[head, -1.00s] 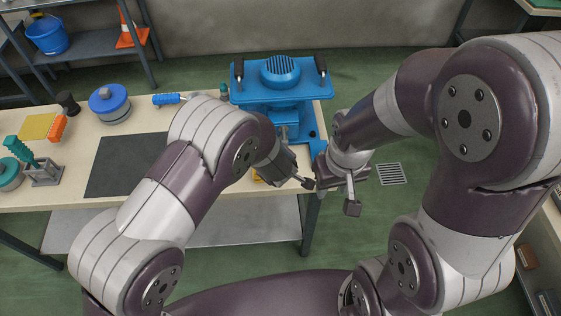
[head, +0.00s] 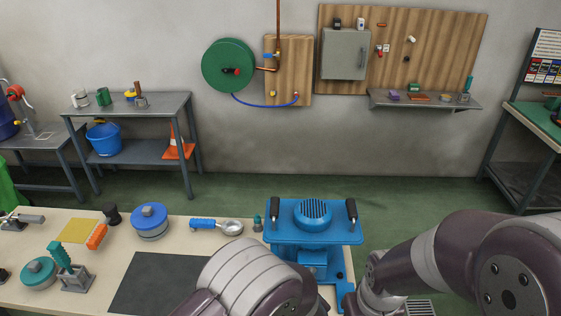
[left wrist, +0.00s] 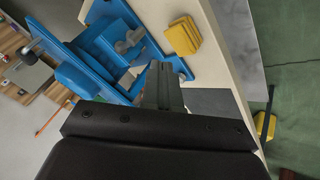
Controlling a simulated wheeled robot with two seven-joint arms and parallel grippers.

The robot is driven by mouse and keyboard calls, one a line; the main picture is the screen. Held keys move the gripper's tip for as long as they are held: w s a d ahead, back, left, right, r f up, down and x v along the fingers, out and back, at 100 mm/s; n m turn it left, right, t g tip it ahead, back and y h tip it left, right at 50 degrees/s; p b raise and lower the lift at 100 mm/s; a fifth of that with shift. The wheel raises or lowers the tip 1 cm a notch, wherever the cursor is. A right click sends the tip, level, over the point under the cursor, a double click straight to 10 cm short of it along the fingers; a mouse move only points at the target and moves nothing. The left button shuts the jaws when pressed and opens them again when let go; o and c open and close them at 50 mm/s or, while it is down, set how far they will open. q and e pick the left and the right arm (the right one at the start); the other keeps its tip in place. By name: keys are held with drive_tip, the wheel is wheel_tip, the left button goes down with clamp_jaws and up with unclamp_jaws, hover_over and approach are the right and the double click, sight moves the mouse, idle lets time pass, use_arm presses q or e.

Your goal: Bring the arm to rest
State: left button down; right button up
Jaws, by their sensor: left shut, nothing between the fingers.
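My left arm (head: 245,275) reaches up from the bottom edge in the head view, beside the blue machine (head: 313,220). Its gripper is out of that view. In the left wrist view my left gripper (left wrist: 163,82) is shut and empty, with its fingers pointing toward the blue machine (left wrist: 110,45). I cannot tell how far apart they are. My right arm (head: 440,255) comes in from the right in the head view and bends down right of the machine. Its gripper is below the picture edge.
The workbench (head: 185,228) holds a blue-lidded container (head: 149,219), a scoop (head: 216,226) and a dark mat (head: 160,280). A yellow block (left wrist: 183,36) lies near the machine. Green floor (head: 420,205) is open behind the bench; shelves stand along the wall.

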use_arm(q)
drive_tip(key=s+a+m+g+h+b, duration=0.1)
drive_tip(key=s+a+m+g, duration=0.2)
drive_tip(key=s+m+g, duration=0.35)
drive_tip(key=s+a+r+b, duration=0.1)
drive_tip(key=a+r, duration=0.1)
drive_tip(key=a, duration=0.6)
drive_tip(key=s+a+r+y+b, duration=0.1)
drive_tip(key=s+a+r+b, duration=0.1)
drive_tip(key=a, duration=0.6)
drive_tip(key=s+a+r+m+y+b, duration=0.1)
drive_tip(key=s+a+r, duration=0.1)
drive_tip(key=a, duration=0.7)
drive_tip(key=shift+r+b, duration=0.4)
drive_tip(key=shift+r, duration=0.1)
drive_tip(key=shift+s+t, duration=0.2)
drive_tip(key=shift+t, duration=0.05)
